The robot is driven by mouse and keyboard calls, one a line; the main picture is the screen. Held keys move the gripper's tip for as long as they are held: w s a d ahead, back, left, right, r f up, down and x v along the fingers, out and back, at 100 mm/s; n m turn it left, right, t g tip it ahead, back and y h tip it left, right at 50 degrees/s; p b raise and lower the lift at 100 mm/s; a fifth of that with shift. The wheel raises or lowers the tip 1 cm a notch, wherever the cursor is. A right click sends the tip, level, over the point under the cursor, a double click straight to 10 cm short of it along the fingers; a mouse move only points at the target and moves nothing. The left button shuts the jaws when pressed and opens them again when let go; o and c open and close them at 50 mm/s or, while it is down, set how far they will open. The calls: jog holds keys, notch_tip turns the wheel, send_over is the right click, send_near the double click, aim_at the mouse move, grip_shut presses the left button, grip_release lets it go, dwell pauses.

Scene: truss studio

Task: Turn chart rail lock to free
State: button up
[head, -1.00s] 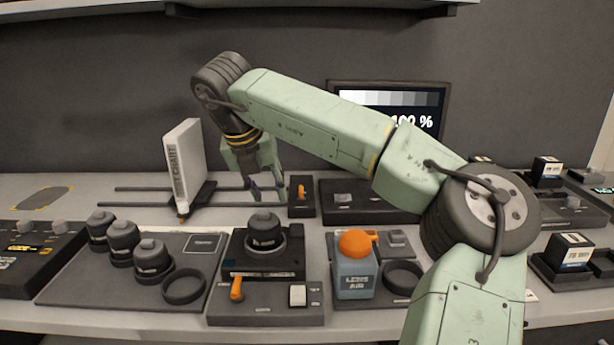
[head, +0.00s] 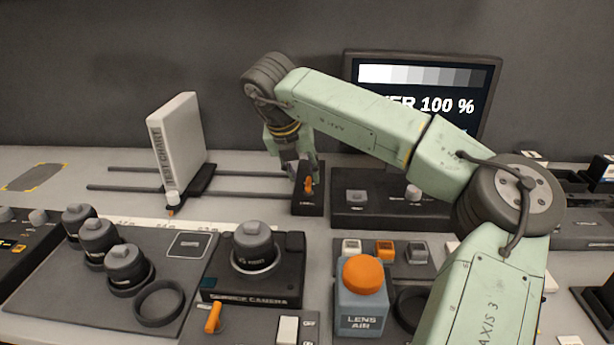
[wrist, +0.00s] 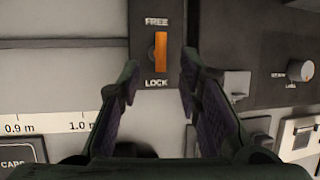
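The chart rail lock is a small dark box at the right end of the rails, with an orange lever (head: 308,185). In the wrist view the orange lever (wrist: 161,50) stands upright in line between the FREE label above and the LOCK label below; I cannot tell which position it is set to. My gripper (wrist: 159,66) is open, with one finger on each side of the lever's lower part in that view. Contact cannot be made out. In the head view my gripper (head: 298,172) is low at the lock box, just behind and left of the lever.
The test chart (head: 178,140) stands on its carriage on two thin rails (head: 240,187), left of the lock. A dark control panel (head: 375,207) is close on the right, with the monitor (head: 430,90) behind. A camera (head: 254,262) and a lens air bottle (head: 361,300) stand in front.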

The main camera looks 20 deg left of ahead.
aim_at(307, 183)
jog(key=shift+p+x, duration=0.5)
jog(key=shift+x, duration=1.65)
grip_shut()
